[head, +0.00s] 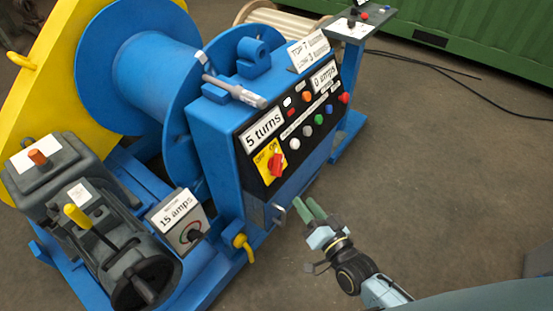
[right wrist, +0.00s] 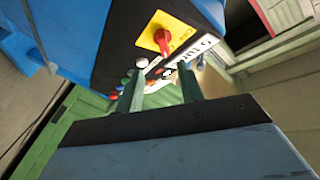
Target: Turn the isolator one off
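The isolator is a red rotary handle (head: 277,163) on a yellow plate (head: 262,158) marked OFF and ON, at the lower left of the black control panel. I cannot tell for sure which mark the handle points to. In the right wrist view the red handle (right wrist: 163,42) and yellow plate (right wrist: 177,27) show beyond the fingertips. My right gripper (head: 306,205) is below and right of the isolator, apart from it. Its green fingers (right wrist: 160,88) are spread with nothing between them. My left gripper is not in view.
The panel holds several coloured buttons (head: 318,119) and a "5 turns" display (head: 262,130). A yellow-handled lever (head: 242,243) and an "15 amps" box (head: 181,220) are at lower left. The blue drum (head: 140,60) stands behind. The floor at right is clear apart from a black cable.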

